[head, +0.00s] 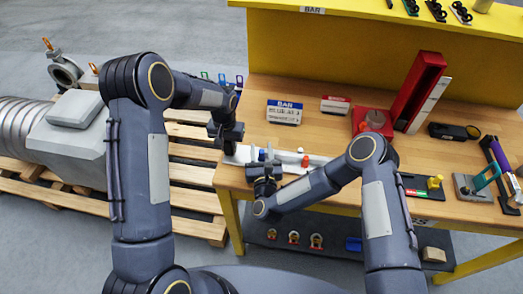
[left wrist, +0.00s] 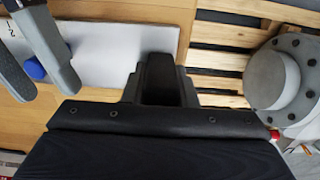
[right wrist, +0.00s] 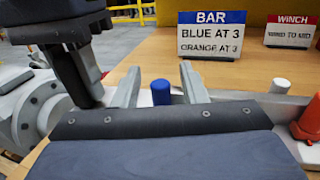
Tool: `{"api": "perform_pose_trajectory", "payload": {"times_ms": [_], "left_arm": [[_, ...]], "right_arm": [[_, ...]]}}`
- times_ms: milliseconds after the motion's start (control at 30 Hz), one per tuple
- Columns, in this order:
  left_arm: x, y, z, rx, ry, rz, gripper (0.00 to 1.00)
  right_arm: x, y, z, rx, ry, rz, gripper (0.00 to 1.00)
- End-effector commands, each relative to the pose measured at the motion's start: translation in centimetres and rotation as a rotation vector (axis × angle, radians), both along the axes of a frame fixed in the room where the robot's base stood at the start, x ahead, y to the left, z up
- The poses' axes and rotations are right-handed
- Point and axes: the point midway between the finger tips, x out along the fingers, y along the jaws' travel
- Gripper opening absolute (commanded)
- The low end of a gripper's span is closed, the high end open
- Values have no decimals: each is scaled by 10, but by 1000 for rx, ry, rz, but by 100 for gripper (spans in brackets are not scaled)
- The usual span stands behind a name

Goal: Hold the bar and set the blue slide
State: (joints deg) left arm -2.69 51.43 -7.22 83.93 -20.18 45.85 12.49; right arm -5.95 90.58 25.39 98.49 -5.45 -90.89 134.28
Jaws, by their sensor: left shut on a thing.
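The white bar (head: 285,156) lies along the left front of the bench; its pale surface also shows in the left wrist view (left wrist: 110,50). My left gripper (head: 229,146) is shut on the bar's left end; its dark jaws also show in the right wrist view (right wrist: 85,75). The blue slide (right wrist: 160,92) stands upright on the bar and shows partly in the left wrist view (left wrist: 35,70). My right gripper (right wrist: 160,85) is open, with one finger on each side of the blue slide and gaps visible. The orange slide (head: 305,161) stands further right on the bar.
A sign (right wrist: 212,35) behind the bar reads BAR, BLUE AT 3, ORANGE AT 3. A second sign (head: 335,104), a red fixture (head: 373,122) and a tall red box (head: 418,85) stand further right. A wooden pallet (head: 180,200) lies left of the bench.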

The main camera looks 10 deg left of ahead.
Motion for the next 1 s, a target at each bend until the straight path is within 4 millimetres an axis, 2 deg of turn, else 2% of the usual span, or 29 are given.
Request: {"api": "perform_pose_trajectory", "payload": {"times_ms": [33, 267, 567, 833, 933, 1000], "left_arm": [[-5, 0, -7, 0, 15, -1, 0], [-5, 0, -7, 0, 15, -1, 0], [-5, 0, -7, 0, 15, -1, 0], [-5, 0, -7, 0, 15, -1, 0], [-5, 0, -7, 0, 15, -1, 0], [-5, 0, -7, 0, 15, -1, 0]], "right_arm": [[1, 0, -1, 0, 0, 0, 39], [2, 0, -1, 0, 0, -1, 39], [1, 0, -1, 0, 0, -1, 1], [2, -2, -1, 0, 1, -2, 0], [3, -17, -2, -2, 3, -6, 0], [3, -34, -2, -1, 4, -9, 0]]}}
